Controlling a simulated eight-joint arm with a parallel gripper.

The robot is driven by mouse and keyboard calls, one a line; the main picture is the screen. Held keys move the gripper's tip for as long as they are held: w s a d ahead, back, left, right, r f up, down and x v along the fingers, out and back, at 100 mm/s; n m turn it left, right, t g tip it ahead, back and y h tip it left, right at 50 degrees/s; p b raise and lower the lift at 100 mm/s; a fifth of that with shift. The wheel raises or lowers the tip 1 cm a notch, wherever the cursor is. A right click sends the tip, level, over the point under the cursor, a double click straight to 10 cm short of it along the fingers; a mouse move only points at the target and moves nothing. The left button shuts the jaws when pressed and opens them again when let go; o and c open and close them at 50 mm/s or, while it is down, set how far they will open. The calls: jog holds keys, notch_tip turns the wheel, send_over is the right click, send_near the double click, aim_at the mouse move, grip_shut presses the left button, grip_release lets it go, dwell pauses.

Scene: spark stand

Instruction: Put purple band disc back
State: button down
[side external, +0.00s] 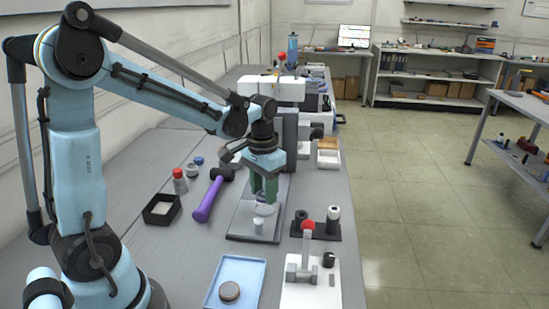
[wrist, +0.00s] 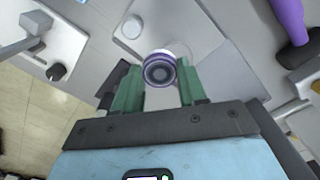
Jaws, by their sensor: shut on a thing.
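My gripper (side external: 264,194) points down over a grey stand plate (side external: 240,232) on the bench, with its green fingers closed on a round disc (side external: 265,210). In the wrist view my gripper (wrist: 159,76) has the purple band disc (wrist: 160,68) between its two fingertips. The disc shows a purple ring around a grey centre. A pale round piece shows just behind the disc and is partly hidden by it. I cannot tell whether the disc touches the stand. A short light cylinder (side external: 259,226) stands on the plate, nearer the camera.
A blue tray (side external: 211,295) holds a grey-brown disc (side external: 229,291). A purple-handled mallet (side external: 207,201), a black open box (side external: 161,209) and a red-capped bottle (side external: 180,181) lie left of the stand. A black holder with cylinders (side external: 333,214) and a red-knobbed lever device (side external: 309,270) stand right.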

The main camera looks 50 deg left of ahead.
jog(key=s+d+r+n, duration=0.2)
jog(key=s+d+n, duration=0.1)
jog(key=s+d, duration=0.2)
jog(key=n, duration=0.5)
send_near(241, 272)
jog(key=shift+f, duration=2.45)
jog(key=shift+f, duration=0.7)
jog(key=c, duration=0.5)
grip_release()
jog(key=shift+c, duration=0.2)
jog(key=shift+r, duration=5.95)
jog(key=w+a+m+t, duration=0.1)
jog(key=w+m+t, duration=0.4)
jog(key=m+t, duration=0.2)
jog(key=shift+w+a+r+m, duration=0.35)
jog(key=shift+w+r+m, duration=0.1)
jog(key=shift+m, duration=0.75)
